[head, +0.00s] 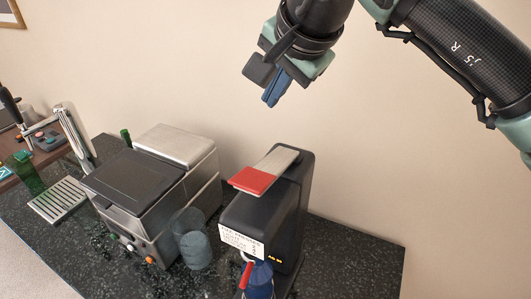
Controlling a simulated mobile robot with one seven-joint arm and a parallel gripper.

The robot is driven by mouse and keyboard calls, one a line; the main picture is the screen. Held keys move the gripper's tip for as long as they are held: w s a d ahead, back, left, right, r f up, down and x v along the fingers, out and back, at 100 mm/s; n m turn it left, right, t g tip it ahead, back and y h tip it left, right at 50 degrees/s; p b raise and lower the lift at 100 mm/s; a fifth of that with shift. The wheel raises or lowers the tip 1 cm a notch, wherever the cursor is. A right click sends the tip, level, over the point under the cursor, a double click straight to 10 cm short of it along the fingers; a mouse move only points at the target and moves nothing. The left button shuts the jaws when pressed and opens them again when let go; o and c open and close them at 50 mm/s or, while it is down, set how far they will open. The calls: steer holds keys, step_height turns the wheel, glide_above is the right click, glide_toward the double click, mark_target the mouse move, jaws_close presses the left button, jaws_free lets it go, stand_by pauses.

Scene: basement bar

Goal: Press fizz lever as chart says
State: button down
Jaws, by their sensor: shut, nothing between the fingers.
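The fizz lever (254,180) is a flat plate with a red front end and a pale grey rear part. It sits on top of a black machine (291,211) on the counter. A white chart (241,240) with small printed lines is on the machine's front; its text is too small to read. A blue bottle (260,281) with a red part beside its top stands under the machine's front, cut by the picture's lower edge. My gripper (270,101) is shut and empty, pointing down above and slightly behind the lever, clear of it.
A steel and black appliance (128,186) with coloured knobs stands left of the machine. A clear bluish glass (191,238) is between them. A tap (76,131), drip grate (60,199) and green glass (27,172) are at left. The dark counter (352,262) is bare at right.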

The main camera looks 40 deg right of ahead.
steer(key=shift+s+d, duration=0.35)
steer(key=shift+d, duration=0.25)
steer(key=shift+f, duration=0.15)
steer(key=b, duration=0.6)
glide_above(267, 158)
steer(key=s, duration=0.3)
steer(key=f, duration=0.7)
steer(key=shift+w+a, duration=0.15)
steer(key=shift+w, duration=0.1)
steer(key=shift+s+a+f+b, duration=0.1)
steer(key=shift+a+f+b, duration=0.1)
steer(key=shift+f+b, duration=0.45)
steer(key=shift+f, duration=0.2)
steer(key=shift+a+f+b, duration=0.15)
steer(key=shift+f+b, duration=0.1)
steer(key=shift+b, duration=0.3)
